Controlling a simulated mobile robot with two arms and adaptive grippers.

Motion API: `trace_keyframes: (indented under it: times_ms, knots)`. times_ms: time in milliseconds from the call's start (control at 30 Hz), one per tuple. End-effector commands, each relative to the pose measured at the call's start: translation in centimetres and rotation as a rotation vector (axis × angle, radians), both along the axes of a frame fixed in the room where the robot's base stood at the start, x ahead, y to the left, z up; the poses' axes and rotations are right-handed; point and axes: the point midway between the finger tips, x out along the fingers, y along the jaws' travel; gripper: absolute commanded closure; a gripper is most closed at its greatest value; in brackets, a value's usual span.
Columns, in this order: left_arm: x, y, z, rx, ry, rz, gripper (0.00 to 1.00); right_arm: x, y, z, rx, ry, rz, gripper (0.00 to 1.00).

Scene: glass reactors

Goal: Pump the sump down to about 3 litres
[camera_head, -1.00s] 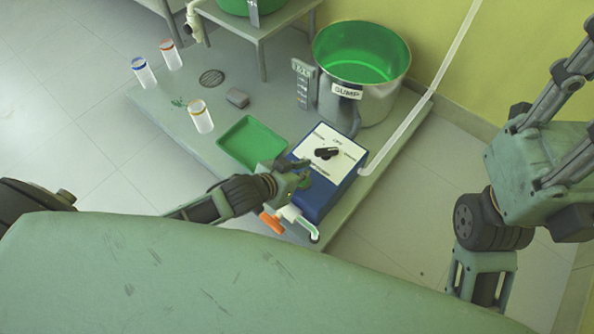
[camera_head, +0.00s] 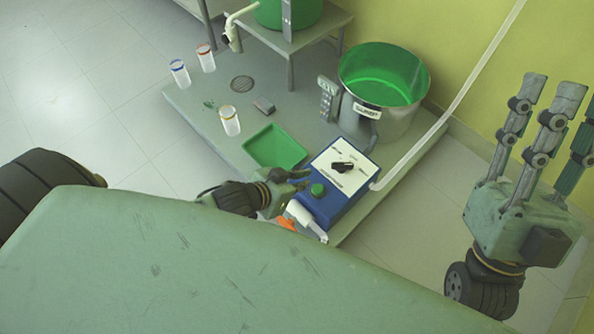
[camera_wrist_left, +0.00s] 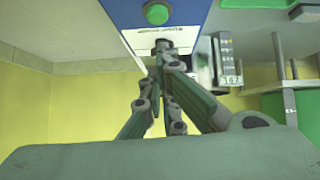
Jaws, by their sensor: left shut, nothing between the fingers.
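The steel sump (camera_head: 375,115) stands at the back of the platform, labelled SUMP and holding bright green liquid. Its depth cannot be read. The blue pump box (camera_head: 338,204) has a white top panel with a black knob (camera_head: 343,167) and a green button (camera_head: 317,189). My left gripper (camera_head: 303,180) is shut and empty, just left of the button and apparently clear of it. The button also shows in the left wrist view (camera_wrist_left: 157,13), beyond the closed fingertips. My right gripper (camera_head: 560,95) is open, raised at the right.
A green tray (camera_head: 275,147) lies left of the box. Several capped jars, including an orange-ringed one (camera_head: 230,121), stand farther left. A white spout with an orange handle (camera_head: 287,223) is at the front.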

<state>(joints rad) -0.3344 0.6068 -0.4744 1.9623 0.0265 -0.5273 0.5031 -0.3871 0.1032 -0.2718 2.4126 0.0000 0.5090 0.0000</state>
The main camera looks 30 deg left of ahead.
Motion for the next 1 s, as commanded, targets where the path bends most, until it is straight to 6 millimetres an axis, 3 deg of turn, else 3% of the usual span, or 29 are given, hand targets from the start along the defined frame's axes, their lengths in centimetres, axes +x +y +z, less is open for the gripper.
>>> trace_keyframes:
  times_ms: [100,300,1000]
  knots:
    - [-0.7,0.2,0.8,-0.001,0.000,0.000,1.00,1.7,0.3,-1.0,-0.030,0.097,-0.006,0.64]
    - [-1.1,0.5,1.2,0.000,-0.001,0.000,1.00,3.1,0.5,-2.3,-0.056,0.184,-0.011,0.64]
    - [-1.2,0.5,1.2,0.000,-0.002,0.000,1.00,3.3,0.5,-2.5,-0.060,0.197,-0.012,0.64]
